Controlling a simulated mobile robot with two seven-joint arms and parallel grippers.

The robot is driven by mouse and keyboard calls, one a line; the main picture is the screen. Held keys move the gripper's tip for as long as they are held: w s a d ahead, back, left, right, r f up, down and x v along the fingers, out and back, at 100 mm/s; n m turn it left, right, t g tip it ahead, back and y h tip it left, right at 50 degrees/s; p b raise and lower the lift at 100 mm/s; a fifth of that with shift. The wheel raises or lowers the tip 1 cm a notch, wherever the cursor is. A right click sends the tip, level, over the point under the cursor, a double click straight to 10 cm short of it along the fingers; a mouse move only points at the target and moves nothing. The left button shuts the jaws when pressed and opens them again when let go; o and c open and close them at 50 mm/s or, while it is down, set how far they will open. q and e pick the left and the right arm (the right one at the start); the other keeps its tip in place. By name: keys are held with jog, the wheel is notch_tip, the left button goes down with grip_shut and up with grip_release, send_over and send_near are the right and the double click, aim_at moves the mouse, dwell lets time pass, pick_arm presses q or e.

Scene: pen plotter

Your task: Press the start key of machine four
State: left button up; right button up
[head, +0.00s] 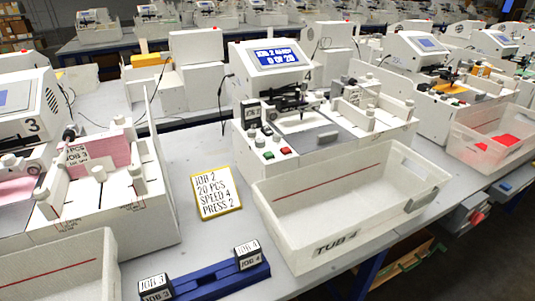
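Machine four (308,110) stands in the middle of the head view, a white plotter with the number 4 on its side. Its screen (278,58) is lit blue and reads "JOB 2 READY, 0 OF 20". Any lettering by the keys is too small to read. Neither of my grippers is in view.
A white tub (335,250) marked TUB 4 stands before the machine. A yellow-edged job card (216,194) reads "JOB 2, 20 PCS, SPEED 4, PRESS 2". A blue rack (205,284) holds job blocks. Machine three (30,105) stands left. Bare table lies around the card.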

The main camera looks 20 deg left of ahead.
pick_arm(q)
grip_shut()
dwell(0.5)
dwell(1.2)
